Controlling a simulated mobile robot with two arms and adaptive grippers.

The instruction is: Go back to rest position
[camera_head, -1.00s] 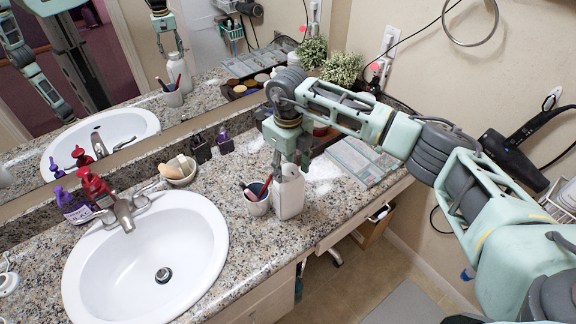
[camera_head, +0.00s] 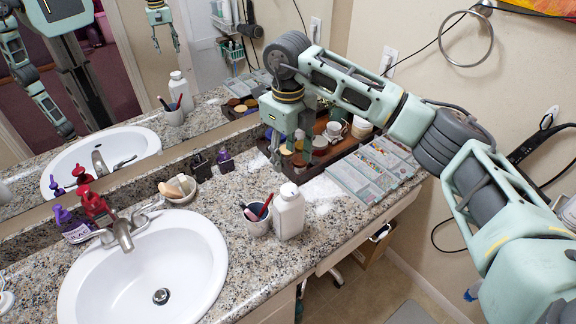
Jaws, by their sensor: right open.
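My right arm comes in from the right. My right gripper (camera_head: 289,158) hangs pointing down, open and empty, above the back of the granite counter. It is apart from the white bottle (camera_head: 289,213), which stands upright on the counter in front of and below it. My left gripper does not show directly in the view.
A cup with brushes (camera_head: 257,221) stands beside the bottle. A sink with a faucet (camera_head: 122,232) is at left. A palette box (camera_head: 372,172) and a tray of small jars (camera_head: 352,146) lie near the right gripper. A mirror (camera_head: 120,60) runs along the back.

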